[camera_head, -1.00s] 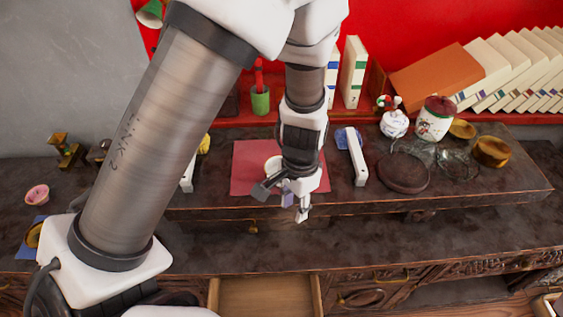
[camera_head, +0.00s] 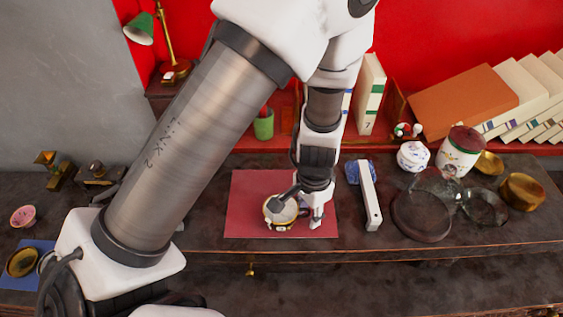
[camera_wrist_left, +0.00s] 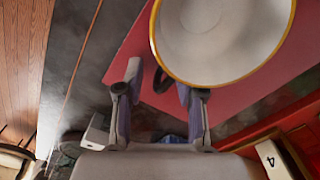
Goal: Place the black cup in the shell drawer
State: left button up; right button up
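The cup (camera_head: 281,212) stands on the red mat (camera_head: 250,185). I see its white inside and gold rim; little of its outer side shows. My left gripper (camera_head: 301,208) is at the cup, with one finger over the cup's near side and the other to its right. In the left wrist view the cup (camera_wrist_left: 222,38) fills the top, and the gripper (camera_wrist_left: 162,88) is open with its fingers apart. A dark curved part, perhaps the handle, shows by the right finger. I cannot tell whether the fingers touch the cup. The shell drawer cannot be made out. My right gripper is out of view.
A white bar-shaped object (camera_head: 370,198) and a blue item (camera_head: 354,171) lie right of the mat. A drawer knob (camera_head: 251,269) shows below the raised shelf's front edge.

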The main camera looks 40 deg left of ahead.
pick_arm(q)
jog(key=shift+s+d+r, duration=0.15)
jog(key=shift+s+r, duration=0.1)
jog(key=shift+c, duration=1)
jog(key=shift+s, duration=0.1)
grip_shut()
jog(key=shift+r, duration=0.1)
